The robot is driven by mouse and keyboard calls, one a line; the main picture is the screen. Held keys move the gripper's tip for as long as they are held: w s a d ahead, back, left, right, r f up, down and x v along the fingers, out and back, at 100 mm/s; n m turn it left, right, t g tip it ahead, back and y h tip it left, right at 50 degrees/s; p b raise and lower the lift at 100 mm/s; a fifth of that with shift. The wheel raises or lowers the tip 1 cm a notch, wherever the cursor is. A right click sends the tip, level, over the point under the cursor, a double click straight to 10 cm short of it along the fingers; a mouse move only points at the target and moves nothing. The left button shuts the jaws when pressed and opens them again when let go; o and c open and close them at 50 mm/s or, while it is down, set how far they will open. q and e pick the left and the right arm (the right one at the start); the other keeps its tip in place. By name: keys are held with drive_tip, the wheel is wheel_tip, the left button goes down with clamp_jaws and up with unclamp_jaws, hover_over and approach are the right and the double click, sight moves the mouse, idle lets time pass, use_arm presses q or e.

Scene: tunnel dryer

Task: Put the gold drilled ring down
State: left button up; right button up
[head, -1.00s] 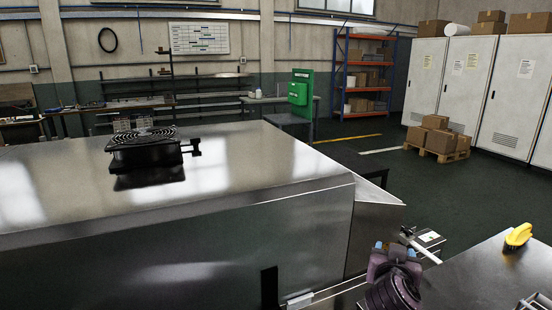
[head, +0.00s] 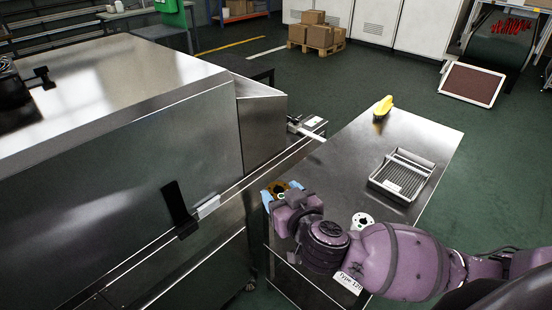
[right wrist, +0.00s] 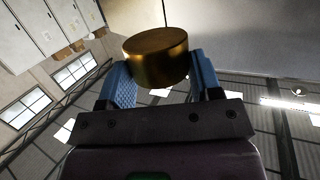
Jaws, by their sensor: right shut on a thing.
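The gold drilled ring (right wrist: 157,50) is between the blue fingers of my right gripper (right wrist: 160,80) in the right wrist view. It shows there as a short gold cylinder, with its drilled holes not visible. In the head view the ring (head: 279,187) is a small gold patch between the blue fingertips of my right gripper (head: 282,192), near the left edge of the metal table. The height of the ring above the table cannot be told. My left gripper is not in view.
The metal table (head: 405,140) carries a wire-topped tray (head: 402,176), a yellow-handled object (head: 383,106) and a white disc (head: 362,219) beside my arm. The dryer's metal housing (head: 150,130) and a rail stand to the left. The table's far middle is clear.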

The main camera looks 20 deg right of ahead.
drive_tip(key=shift+w+a+r, duration=0.25)
drive_tip(key=shift+a+r, duration=0.15)
drive_tip(key=shift+r, duration=0.1)
drive_tip(key=shift+w+a+r, duration=0.25)
drive_tip(key=shift+a+r, duration=0.1)
drive_tip(key=shift+r, duration=0.1)
drive_tip(key=w+d+r+m+g+h, duration=0.2)
drive_tip(key=w+d+r+m+h, duration=0.2)
drive_tip(key=w+d+m+h, duration=0.5)
drive_tip(key=w+d+f+m+g+h, duration=0.1)
drive_tip(key=d+f+g+h, duration=0.1)
drive_tip(key=d+f, duration=0.2)
drive_tip(key=w+d+f+m+g+h, duration=0.1)
drive_tip(key=d+f, duration=0.4)
drive_tip(key=f, duration=0.6)
drive_tip(key=shift+w+f+g+h, duration=0.25)
drive_tip(key=shift+g+h, duration=0.25)
drive_tip(key=shift+g, duration=0.5)
drive_tip(key=shift+f, duration=0.1)
